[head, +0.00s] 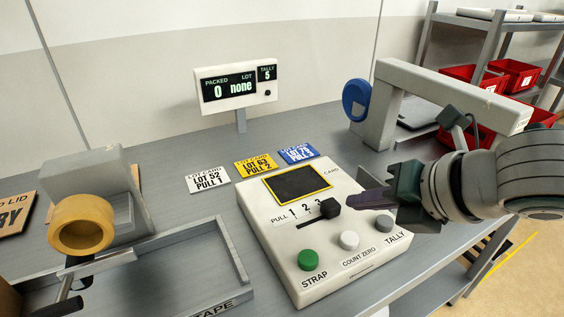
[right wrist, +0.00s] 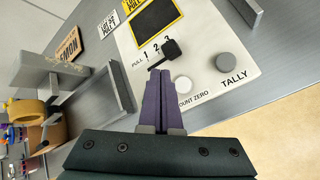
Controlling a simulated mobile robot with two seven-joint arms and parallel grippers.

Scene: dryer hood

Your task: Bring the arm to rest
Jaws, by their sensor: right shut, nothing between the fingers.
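My right gripper (head: 358,201) comes in from the right over the white control panel (head: 290,238). Its purple fingers are shut together with nothing between them, and they also show in the right wrist view (right wrist: 163,98). The fingertips are close to the black PULL selector knob (head: 328,208), near the 3 mark; I cannot tell if they touch. In the right wrist view the knob (right wrist: 170,48) lies just beyond the tips. My left gripper is not in view.
The panel has a green STRAP button (head: 308,260), COUNT ZERO (head: 349,240) and TALLY (head: 384,223) buttons. A display (head: 236,90) reads packed 0, lot none, tally 5. Lot cards (head: 256,164) lie behind. A tape roll (head: 81,224) is left, a grey arch (head: 450,92) right.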

